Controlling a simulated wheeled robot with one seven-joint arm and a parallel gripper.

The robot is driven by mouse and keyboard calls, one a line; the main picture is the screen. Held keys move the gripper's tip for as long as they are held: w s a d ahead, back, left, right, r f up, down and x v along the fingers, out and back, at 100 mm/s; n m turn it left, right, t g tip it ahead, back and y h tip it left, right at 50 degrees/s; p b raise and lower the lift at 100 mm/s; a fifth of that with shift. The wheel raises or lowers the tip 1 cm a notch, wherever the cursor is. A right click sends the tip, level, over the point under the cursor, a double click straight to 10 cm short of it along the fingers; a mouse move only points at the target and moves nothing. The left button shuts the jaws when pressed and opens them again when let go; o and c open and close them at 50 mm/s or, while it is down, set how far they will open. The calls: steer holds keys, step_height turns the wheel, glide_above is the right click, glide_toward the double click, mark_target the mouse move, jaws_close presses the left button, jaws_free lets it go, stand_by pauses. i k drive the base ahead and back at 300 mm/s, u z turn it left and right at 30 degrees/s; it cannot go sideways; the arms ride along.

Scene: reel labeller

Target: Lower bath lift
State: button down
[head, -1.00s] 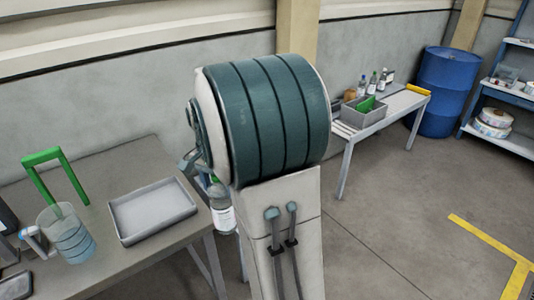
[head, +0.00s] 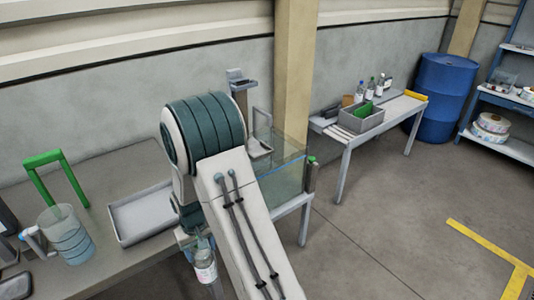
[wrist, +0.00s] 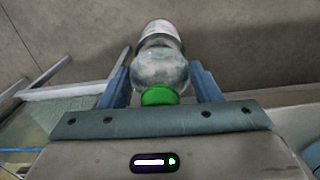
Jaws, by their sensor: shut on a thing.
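My gripper (wrist: 163,90) is shut on a clear bottle (wrist: 160,70) with a green cap and a pale label. The bottle also shows in the head view (head: 205,266), below my arm at the front edge of the left table. The glass bath (head: 283,178) stands behind my arm, with a blue line along its upper part. A thin grey lift frame with a small platform (head: 261,148) stands at the bath's left side, with the platform near the rim. A post with a green top (head: 312,160) stands at the bath's right corner. My arm hides part of the bath.
A grey column (head: 238,90) stands behind the bath. The back bench carries a grey bin (head: 362,118) and bottles.

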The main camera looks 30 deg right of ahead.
mark_target(258, 151)
steer(key=z, duration=0.6)
steer(key=k, duration=0.8)
steer(key=z, duration=0.9)
steer(key=k, duration=0.45)
steer(key=z, duration=0.75)
steer(key=i, duration=1.15)
steer(key=u, duration=0.45)
steer(key=i, duration=0.95)
steer(key=u, duration=1.35)
steer(key=i, duration=0.55)
steer(key=u, duration=0.55)
